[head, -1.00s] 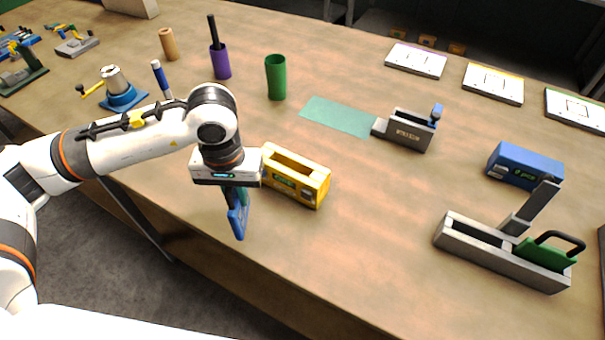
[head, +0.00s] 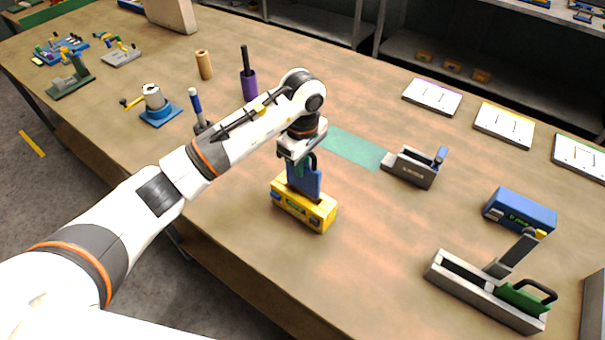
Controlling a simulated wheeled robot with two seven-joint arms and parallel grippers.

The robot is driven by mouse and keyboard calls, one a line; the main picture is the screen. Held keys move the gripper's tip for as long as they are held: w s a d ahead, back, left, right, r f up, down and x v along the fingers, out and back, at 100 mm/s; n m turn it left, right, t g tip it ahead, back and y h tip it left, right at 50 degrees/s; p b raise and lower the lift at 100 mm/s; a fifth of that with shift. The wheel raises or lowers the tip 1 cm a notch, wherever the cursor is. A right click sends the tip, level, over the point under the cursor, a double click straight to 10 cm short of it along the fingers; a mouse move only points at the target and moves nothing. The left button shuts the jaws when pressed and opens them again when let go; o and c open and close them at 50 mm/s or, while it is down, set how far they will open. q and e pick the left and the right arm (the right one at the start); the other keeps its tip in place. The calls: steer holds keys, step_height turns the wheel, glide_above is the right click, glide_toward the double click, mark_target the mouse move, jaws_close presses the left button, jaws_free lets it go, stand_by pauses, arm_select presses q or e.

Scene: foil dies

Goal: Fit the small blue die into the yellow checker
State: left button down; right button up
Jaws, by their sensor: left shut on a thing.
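The small blue die (head: 306,181) is a flat blue plate with a dark handle at its top. My left gripper (head: 302,160) is shut on it by the handle and holds it upright. The yellow checker (head: 318,220) is a yellow block with a slot in its top and a small green label on its front. The die stands over the checker, and its lower edge meets the checker's top. I cannot tell how deep it sits in the slot, as the die and gripper hide most of the opening. My right gripper is not in view.
A blue checker (head: 519,211) and a grey holder with a green die (head: 522,298) are at the right. A grey fixture (head: 412,169) stands by a teal mat (head: 352,149). A purple cup (head: 249,86) is behind my arm. The table right of the yellow checker is clear.

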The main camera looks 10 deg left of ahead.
arm_select(q)
step_height(320, 180, down, 4)
steer(key=shift+f+p, duration=0.1)
steer(key=shift+p, duration=0.65)
steer(key=shift+f, duration=0.1)
steer(key=shift+f+b, duration=0.15)
steer(key=shift+b, duration=0.15)
steer(key=c, duration=1.4)
jaws_free()
